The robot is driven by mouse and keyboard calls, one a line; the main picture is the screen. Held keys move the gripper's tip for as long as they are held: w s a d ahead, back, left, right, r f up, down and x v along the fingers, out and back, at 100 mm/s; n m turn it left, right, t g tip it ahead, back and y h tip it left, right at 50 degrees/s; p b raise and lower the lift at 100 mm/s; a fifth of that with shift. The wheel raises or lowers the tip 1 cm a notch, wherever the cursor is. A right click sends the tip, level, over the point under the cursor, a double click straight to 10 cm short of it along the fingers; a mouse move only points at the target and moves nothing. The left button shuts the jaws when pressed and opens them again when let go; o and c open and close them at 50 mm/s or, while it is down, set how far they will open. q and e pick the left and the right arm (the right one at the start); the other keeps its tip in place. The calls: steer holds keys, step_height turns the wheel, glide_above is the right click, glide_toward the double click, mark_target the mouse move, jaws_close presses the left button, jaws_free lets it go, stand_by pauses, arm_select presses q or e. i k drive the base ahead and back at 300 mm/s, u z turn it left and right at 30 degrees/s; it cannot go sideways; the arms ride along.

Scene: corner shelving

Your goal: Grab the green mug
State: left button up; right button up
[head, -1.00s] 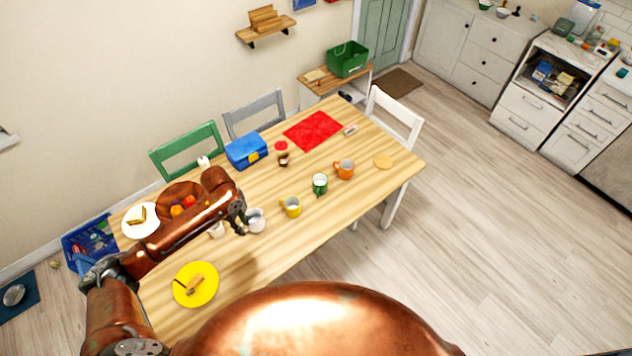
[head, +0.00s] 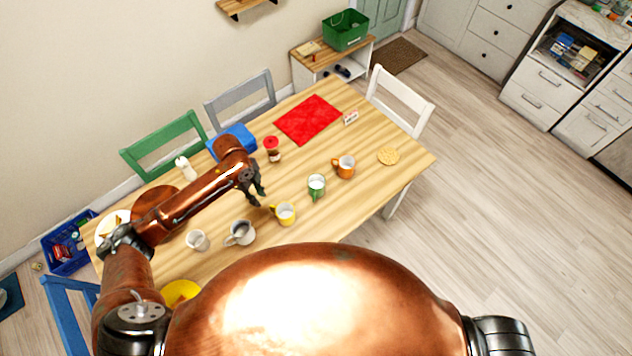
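The green mug (head: 316,186) stands upright on the wooden table (head: 360,208), between an orange mug (head: 345,166) and a yellow mug (head: 285,213). Its handle points toward the front of the table. My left gripper (head: 259,194) is over the table to the left of the green mug, apart from it, with its dark fingers pointing down. The fingers look spread with nothing between them. My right gripper is not in view; only part of my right arm shows at the lower right edge.
A grey mug (head: 241,232) and a white cup (head: 198,240) stand left of the yellow mug. A brown jar with a red lid (head: 272,150) stands behind my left gripper. A red mat (head: 308,119) lies farther back.

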mark_target(315, 192)
steer(key=k, duration=0.9)
